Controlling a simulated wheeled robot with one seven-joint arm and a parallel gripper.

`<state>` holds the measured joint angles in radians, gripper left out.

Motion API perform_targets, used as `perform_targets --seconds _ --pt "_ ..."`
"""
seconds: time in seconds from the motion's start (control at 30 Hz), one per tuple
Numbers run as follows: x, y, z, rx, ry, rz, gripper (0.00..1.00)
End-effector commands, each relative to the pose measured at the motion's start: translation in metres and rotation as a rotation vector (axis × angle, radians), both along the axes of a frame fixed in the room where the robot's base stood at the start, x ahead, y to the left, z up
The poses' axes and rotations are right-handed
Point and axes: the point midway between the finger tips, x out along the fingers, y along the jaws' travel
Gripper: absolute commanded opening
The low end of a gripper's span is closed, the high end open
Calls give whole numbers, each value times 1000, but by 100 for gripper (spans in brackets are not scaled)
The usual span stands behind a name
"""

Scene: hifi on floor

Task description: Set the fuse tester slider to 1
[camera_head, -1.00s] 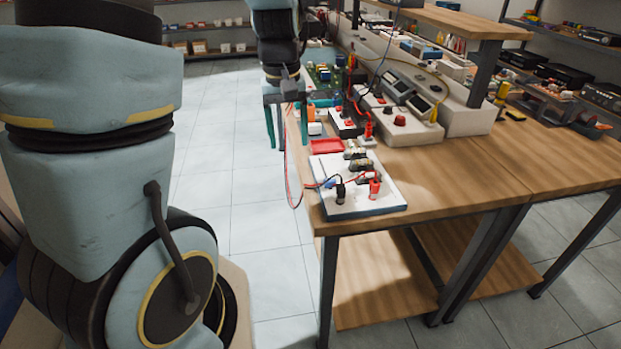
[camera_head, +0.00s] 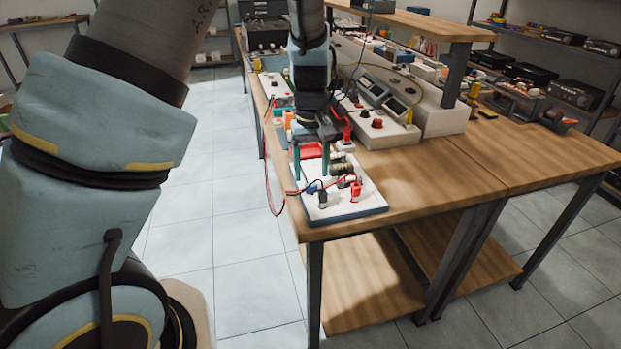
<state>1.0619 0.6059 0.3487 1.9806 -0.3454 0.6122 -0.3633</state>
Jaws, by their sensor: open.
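The fuse tester appears to be the white board (camera_head: 345,209) at the near left corner of the wooden workbench. It carries dark cylindrical parts, a black plug (camera_head: 322,199) and a red plug (camera_head: 356,191) with wires. I cannot make out a slider or its scale marks at this size. My gripper (camera_head: 311,178) points down over the left rear part of the board, with its two teal fingers apart and nothing seen between them. Whether the fingertips touch the board cannot be told. The gripper and arm hide some items behind the board.
A red tray (camera_head: 304,152) lies just behind the board. Grey meter consoles (camera_head: 385,130) with knobs stand farther back on the workbench (camera_head: 440,180). A red wire (camera_head: 269,180) hangs over the left edge. The bench is bare to the right of the board.

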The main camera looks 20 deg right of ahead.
Motion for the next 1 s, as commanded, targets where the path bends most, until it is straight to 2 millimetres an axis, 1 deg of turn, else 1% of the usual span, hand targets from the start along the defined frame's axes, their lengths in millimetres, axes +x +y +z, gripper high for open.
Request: perform_targets --seconds 0.1,0.2,0.3,0.63,1.0 --pt "0 1 -18 3 3 2 68" --pt "0 1 -29 2 2 1 68" --pt "0 1 -35 1 0 1 68" --pt "0 1 -38 0 0 1 66" --pt "0 1 -37 0 0 1 25"
